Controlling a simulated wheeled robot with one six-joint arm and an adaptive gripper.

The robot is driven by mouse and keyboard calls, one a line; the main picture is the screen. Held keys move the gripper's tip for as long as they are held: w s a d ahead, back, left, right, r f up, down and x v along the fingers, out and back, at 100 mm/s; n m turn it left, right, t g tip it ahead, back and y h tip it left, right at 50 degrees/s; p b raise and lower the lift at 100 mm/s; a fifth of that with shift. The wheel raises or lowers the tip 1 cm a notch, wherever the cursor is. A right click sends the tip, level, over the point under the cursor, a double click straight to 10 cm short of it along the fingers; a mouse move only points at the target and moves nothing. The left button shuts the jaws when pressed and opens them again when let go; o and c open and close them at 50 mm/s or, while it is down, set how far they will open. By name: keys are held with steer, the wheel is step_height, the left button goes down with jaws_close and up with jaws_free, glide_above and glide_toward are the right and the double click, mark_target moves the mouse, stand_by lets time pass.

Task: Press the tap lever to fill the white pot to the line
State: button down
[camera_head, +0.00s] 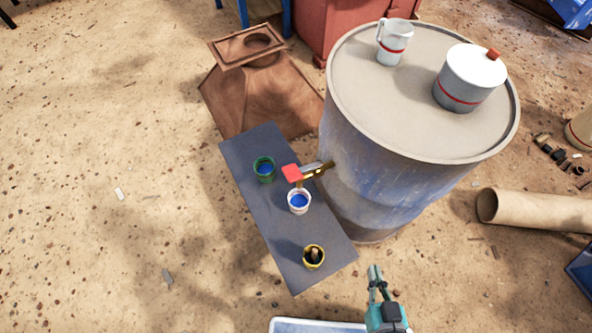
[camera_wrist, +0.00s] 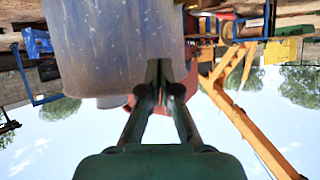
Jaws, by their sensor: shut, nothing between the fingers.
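The white pot (camera_head: 299,201) stands upright on a dark grey board, below the tap's outlet, with blue liquid in it. I cannot make out its line. The tap (camera_head: 316,171) is brass-coloured and juts from the side of a big drum (camera_head: 385,185). Its red lever (camera_head: 291,173) sits above and slightly left of the white pot. My gripper (camera_head: 374,272) is shut and empty, to the lower right of the board and apart from the tap. In the wrist view my gripper (camera_wrist: 162,68) shows its fingertips together against the drum (camera_wrist: 105,45); tap and pot are not seen there.
A green pot (camera_head: 264,168) with blue liquid and a yellow pot (camera_head: 313,256) stand on the board (camera_head: 268,212) on either side of the white pot. A jug (camera_head: 395,45) and a lidded pot (camera_head: 465,85) stand on the drum. A pipe (camera_head: 535,210) lies right.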

steer(key=w+a+f+n+g+y, duration=0.15)
steer(key=w+a, duration=0.25)
steer(key=w, duration=0.4)
steer(key=w+a+f+n+g+y, duration=0.1)
steer(key=w+a+g+y, duration=0.15)
steer(key=w, duration=0.45)
steer(key=w+a+r+n+g+y, duration=0.1)
steer(key=w+a+r+n+g, duration=0.1)
steer(key=w+a+r, duration=0.4)
steer(key=w+a+n, duration=0.1)
steer(key=w+a, duration=0.1)
steer(key=w, duration=0.1)
steer(key=shift+a, duration=0.15)
glide_above(290, 170)
steer(key=s+d, duration=0.1)
steer(key=d, duration=0.2)
steer(key=f, duration=0.6)
steer(key=shift+s+a+f, duration=0.2)
steer(key=shift+f, duration=0.2)
steer(key=shift+s+a+f, duration=0.1)
steer(key=shift+f, duration=0.5)
steer(key=shift+s+a+f, duration=0.1)
steer(key=shift+f, duration=0.5)
steer(key=shift+a+f, duration=0.15)
steer(key=shift+f, duration=0.65)
